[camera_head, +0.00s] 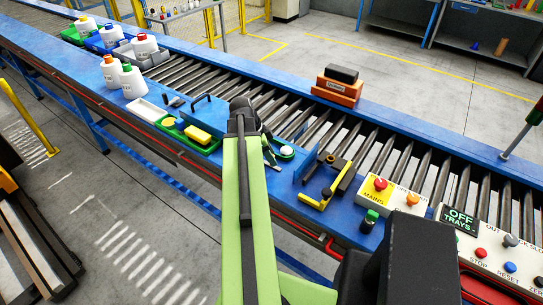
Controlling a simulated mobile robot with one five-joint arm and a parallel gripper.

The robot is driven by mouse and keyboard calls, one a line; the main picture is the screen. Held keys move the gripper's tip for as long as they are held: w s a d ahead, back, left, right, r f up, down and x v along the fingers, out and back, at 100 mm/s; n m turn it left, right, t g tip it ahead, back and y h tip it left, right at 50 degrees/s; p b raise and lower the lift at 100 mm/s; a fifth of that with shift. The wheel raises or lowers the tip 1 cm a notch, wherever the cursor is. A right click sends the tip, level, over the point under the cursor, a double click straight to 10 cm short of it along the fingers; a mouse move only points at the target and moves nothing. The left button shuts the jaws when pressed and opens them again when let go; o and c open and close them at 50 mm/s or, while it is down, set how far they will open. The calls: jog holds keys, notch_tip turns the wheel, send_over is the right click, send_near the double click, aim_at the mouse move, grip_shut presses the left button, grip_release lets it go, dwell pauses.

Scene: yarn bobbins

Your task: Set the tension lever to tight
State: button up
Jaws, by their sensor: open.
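No part in view is legibly marked as the tension lever. A yellow and black angled piece (324,196) beside an upright blue plate (307,166) lies on the blue conveyor edge, right of my arm; I cannot tell whether it is the lever or how it is set. My green arm reaches up the middle of the view. My gripper (267,146) is at its far end, over the conveyor edge and left of the yellow and black piece, apart from it. The arm hides much of the gripper, and no held thing shows.
A control panel with a red button (380,184) marked MAINS and an OFF TRAYS sign (459,217) stands at right. A green tray (188,133) with a yellow block lies left of my arm. White bottles (132,80) stand farther left. An orange block (337,91) sits at the far rail.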

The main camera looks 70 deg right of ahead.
jog(key=c, duration=0.9)
grip_shut()
jog(key=shift+a, duration=0.1)
dwell(0.3)
